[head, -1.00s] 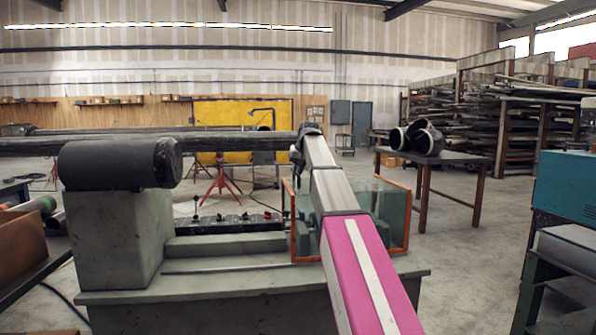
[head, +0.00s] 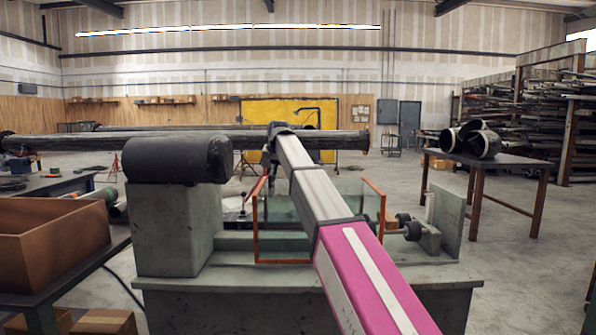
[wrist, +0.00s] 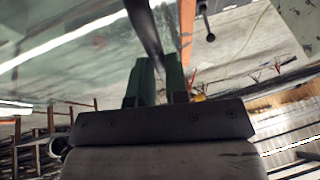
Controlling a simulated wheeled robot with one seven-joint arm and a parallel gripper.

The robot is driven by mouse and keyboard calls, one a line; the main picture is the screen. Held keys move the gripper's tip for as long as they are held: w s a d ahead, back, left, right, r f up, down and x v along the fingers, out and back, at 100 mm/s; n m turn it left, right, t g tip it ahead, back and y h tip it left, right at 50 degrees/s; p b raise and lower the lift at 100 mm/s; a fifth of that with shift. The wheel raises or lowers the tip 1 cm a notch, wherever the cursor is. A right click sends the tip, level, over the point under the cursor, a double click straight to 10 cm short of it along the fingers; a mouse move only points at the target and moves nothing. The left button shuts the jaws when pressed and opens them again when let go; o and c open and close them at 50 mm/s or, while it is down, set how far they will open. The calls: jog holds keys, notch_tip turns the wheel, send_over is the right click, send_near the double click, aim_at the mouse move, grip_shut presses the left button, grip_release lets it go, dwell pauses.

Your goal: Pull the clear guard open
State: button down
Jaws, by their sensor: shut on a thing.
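The clear guard (head: 347,205), see-through panels with orange edging, stands on the grey-green machine's bed, in front of the controls. My gripper (head: 270,176) is at its upper left side, partly hidden by my arm in the head view. In the wrist view, my green gripper fingers (wrist: 158,70) are shut on a dark bar, the guard's handle (wrist: 146,32). The clear panel (wrist: 75,60) and an orange edge (wrist: 187,25) show beside them. The exact grip contact is hard to see.
A thick black cylinder (head: 180,160) tops the machine's left block. Dark round parts (head: 408,228) and an upright plate (head: 447,215) stand right of the guard. A brown bin (head: 50,235) is at left. A table (head: 520,170) stands at back right.

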jog(key=a, duration=1.3)
jog(key=shift+a, duration=0.2)
jog(key=c, duration=1.1)
grip_release()
jog(key=shift+d, duration=0.15)
jog(key=d, duration=3.1)
jog(key=shift+d, duration=0.2)
jog(key=shift+v, duration=6.2)
